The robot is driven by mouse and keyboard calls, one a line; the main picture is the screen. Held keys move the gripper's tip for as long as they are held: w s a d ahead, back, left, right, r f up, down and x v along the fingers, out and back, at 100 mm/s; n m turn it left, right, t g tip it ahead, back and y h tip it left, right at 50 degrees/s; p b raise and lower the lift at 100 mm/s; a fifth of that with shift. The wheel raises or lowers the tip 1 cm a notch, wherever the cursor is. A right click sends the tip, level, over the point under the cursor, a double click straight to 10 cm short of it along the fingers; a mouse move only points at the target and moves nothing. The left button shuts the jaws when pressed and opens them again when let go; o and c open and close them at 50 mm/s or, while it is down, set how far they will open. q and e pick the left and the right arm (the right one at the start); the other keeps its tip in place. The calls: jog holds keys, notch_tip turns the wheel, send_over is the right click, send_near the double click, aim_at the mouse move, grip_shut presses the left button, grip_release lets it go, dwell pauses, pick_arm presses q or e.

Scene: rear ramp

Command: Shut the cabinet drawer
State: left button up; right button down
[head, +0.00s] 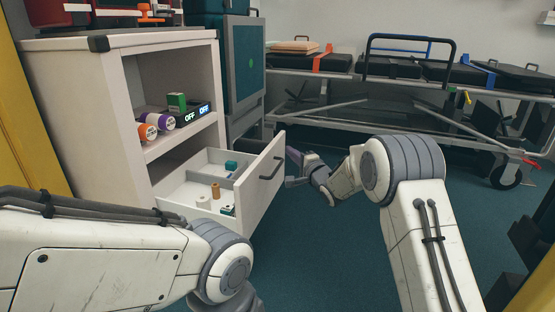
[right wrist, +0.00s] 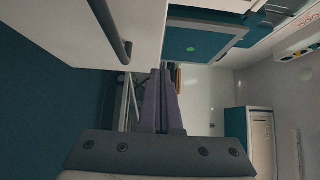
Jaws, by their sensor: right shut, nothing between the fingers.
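The white cabinet (head: 68,92) stands at the left in the head view. Its drawer (head: 262,196) is pulled out below the open shelf, with a dark bar handle (head: 271,169) on its front. In the right wrist view the drawer front (right wrist: 62,22) and its handle (right wrist: 113,36) are at the upper left. My right gripper (head: 292,157) is just right of the drawer front, beyond the handle. Its purple fingers (right wrist: 161,98) are shut and empty, and I see no clear contact with the drawer. My left arm crosses the lower left; its gripper is out of view.
Small bottles and boxes (head: 215,191) lie in the drawer. A stretcher (head: 400,68) with wheels stands at the back right. The teal floor (head: 325,245) before the drawer is clear.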

aim_at(273, 145)
jog(key=a+b, duration=0.1)
jog(key=a, duration=0.1)
jog(key=w+a+b, duration=0.1)
jog(key=shift+w+a+f, duration=0.1)
jog(key=shift+a, duration=0.4)
jog(key=shift+w, duration=0.1)
